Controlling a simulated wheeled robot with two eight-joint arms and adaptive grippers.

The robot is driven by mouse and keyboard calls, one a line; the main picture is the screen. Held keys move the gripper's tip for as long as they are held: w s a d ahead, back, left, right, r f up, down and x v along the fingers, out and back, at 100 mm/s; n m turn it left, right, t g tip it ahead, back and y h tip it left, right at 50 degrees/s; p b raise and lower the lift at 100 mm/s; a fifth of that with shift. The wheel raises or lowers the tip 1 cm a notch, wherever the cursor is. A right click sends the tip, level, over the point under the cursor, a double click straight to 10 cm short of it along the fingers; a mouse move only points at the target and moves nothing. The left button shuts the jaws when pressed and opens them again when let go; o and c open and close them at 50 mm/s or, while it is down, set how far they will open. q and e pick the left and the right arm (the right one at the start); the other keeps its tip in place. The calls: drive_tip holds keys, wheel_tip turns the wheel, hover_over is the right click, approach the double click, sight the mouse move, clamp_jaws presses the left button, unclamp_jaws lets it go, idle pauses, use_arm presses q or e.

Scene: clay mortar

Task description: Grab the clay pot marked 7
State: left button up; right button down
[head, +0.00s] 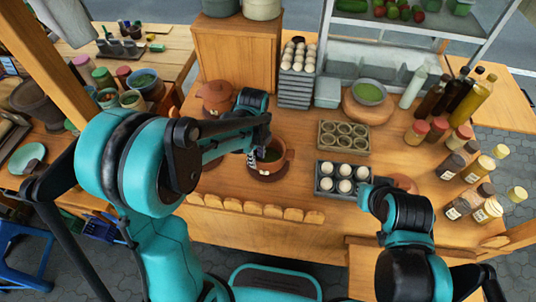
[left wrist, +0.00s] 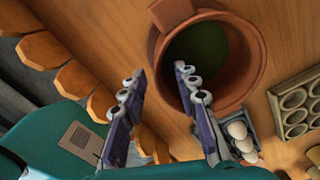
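A brown clay pot (head: 272,166) with green contents stands on the counter, on a round dark base. It also shows in the left wrist view (left wrist: 253,62), with a stub handle at its top left. I see no number 7 on it. My left gripper (head: 252,158) is at the pot's left side in the head view.
A lidded clay pot (head: 215,97) stands behind my left arm. An egg tray (head: 343,179) and a muffin-style tray (head: 343,137) stand to the right. Several bottles (head: 470,98) line the right edge. A scalloped wooden edge (head: 250,207) runs along the front.

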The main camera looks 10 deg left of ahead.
sight(259, 171)
use_arm(q)
drive_tip(key=f, duration=0.1)
drive_tip(key=f+b, duration=0.1)
drive_tip(key=f, duration=0.1)
drive_tip(key=f+b, duration=0.1)
drive_tip(key=shift+s+d+f, duration=0.15)
drive_tip(key=shift+d+f, duration=0.15)
drive_tip(key=shift+d, duration=0.05)
drive_tip(key=shift+f, duration=0.45)
drive_tip(key=shift+r, duration=0.1)
drive_tip(key=shift+c, duration=0.9)
clamp_jaws()
